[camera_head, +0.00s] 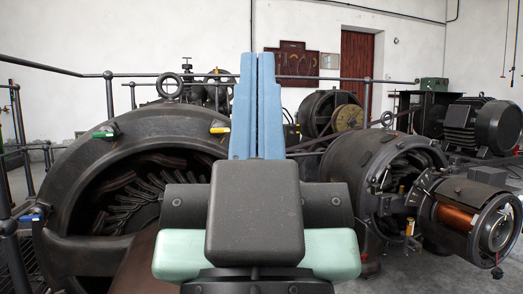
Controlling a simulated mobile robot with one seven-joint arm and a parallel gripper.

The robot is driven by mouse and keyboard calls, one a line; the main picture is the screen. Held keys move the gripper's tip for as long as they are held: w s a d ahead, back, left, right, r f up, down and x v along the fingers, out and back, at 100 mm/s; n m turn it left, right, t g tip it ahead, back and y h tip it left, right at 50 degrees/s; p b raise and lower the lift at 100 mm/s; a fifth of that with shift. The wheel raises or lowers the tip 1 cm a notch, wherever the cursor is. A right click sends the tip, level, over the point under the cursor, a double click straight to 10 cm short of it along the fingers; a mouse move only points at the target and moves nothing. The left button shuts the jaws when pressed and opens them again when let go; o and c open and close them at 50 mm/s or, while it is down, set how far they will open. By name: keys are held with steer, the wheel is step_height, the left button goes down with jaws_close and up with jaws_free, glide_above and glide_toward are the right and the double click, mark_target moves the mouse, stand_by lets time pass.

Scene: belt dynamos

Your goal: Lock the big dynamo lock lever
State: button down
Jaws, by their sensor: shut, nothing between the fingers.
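The big dynamo (150,123) is a large dark round machine on the left, its open front showing coils inside. On its rim are a lever with a green handle (104,134) at upper left, one with a yellow handle (220,128) at upper right, and one with a blue handle (30,217) at the left side. I cannot tell which is the lock lever. My gripper (257,58) points upward in the centre, its blue fingers shut and empty. In the picture it stands just right of the yellow handle, apart from it. My gripper and wrist hide the dynamo's right edge.
A smaller dynamo (350,160) with a copper-wound part (458,217) stands on the right. A metal railing (108,95) runs behind and along the left. A dark motor (480,122) stands at the far right. Some grey floor (425,275) is clear at lower right.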

step_height(320, 180, up, 61)
steer(key=p, duration=5.8)
steer(key=shift+w, duration=0.1)
